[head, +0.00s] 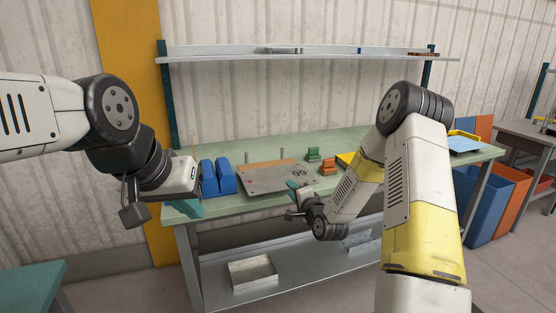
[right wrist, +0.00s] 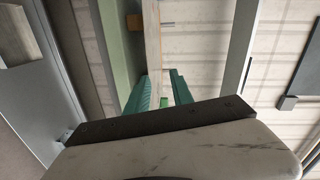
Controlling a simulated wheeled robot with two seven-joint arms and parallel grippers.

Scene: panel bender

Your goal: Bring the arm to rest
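My left arm comes in from the left, and its gripper (head: 188,207) hangs at the front left edge of the green workbench (head: 340,142). Its teal fingers overlap in the head view, so their spacing is unclear. My right arm bends down over the bench front, and its gripper (head: 294,187) is near the front edge, by the metal plate.
On the bench are blue blocks (head: 217,177), a grey metal plate (head: 265,180), a green part (head: 313,154) and an orange part (head: 328,166). Blue and orange bins (head: 487,207) stand at the right.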

